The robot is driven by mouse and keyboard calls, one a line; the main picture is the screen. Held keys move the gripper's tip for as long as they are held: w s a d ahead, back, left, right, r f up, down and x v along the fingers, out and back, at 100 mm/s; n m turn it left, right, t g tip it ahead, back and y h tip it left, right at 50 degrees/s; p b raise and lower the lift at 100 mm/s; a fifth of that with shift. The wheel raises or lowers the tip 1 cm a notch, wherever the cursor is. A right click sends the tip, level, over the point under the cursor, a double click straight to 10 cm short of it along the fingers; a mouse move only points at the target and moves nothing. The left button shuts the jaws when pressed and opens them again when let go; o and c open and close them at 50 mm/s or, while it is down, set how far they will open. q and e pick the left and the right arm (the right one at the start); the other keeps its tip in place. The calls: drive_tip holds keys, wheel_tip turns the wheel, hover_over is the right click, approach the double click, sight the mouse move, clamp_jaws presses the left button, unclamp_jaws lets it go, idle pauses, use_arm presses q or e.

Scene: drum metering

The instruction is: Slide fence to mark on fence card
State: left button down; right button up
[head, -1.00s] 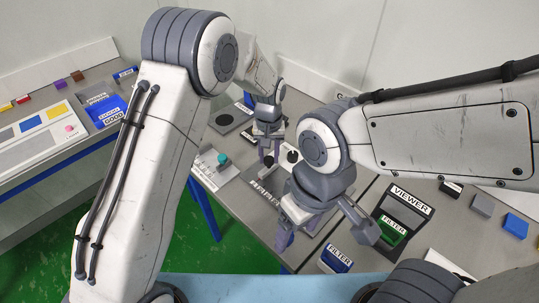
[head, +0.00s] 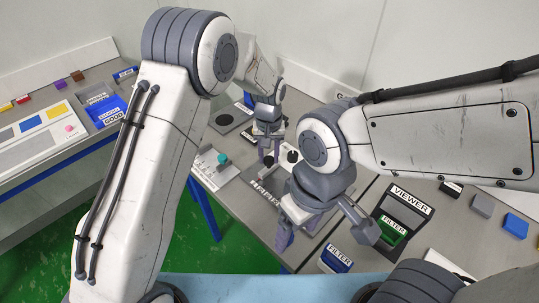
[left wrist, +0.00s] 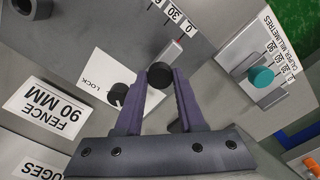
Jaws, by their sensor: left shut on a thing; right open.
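My left gripper (left wrist: 163,74) is shut on a round black knob (left wrist: 159,75) beside a grey block with a small red mark. In the head view it (head: 268,158) is over the middle of the grey bench. The number scale (left wrist: 172,14), reading 60, 30, 0, lies just beyond the knob. A black lock knob (left wrist: 119,95) stands on a white plate marked LOCK, left of my fingers. The fence card (left wrist: 50,113) reads FENCE 90 MM, upside down in the left wrist view. My right gripper (head: 285,235) is open and empty near the bench's front edge.
A caliper panel (left wrist: 237,48) with a teal knob (left wrist: 261,77) is to the right in the left wrist view. The viewer (head: 401,215) and a blue filter box (head: 336,259) are right of my right gripper. A side table (head: 60,168) is at the left.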

idle(0.3)
use_arm(q)
drive_tip(key=s+d, duration=0.6)
drive_tip(key=shift+s+d+r, duration=0.1)
drive_tip(key=shift+d, duration=0.2)
drive_tip(key=c, duration=0.5)
unclamp_jaws()
wheel_tip(320, 180, up, 10)
drive_tip(key=b, duration=0.1)
drive_tip(key=shift+r, duration=0.2)
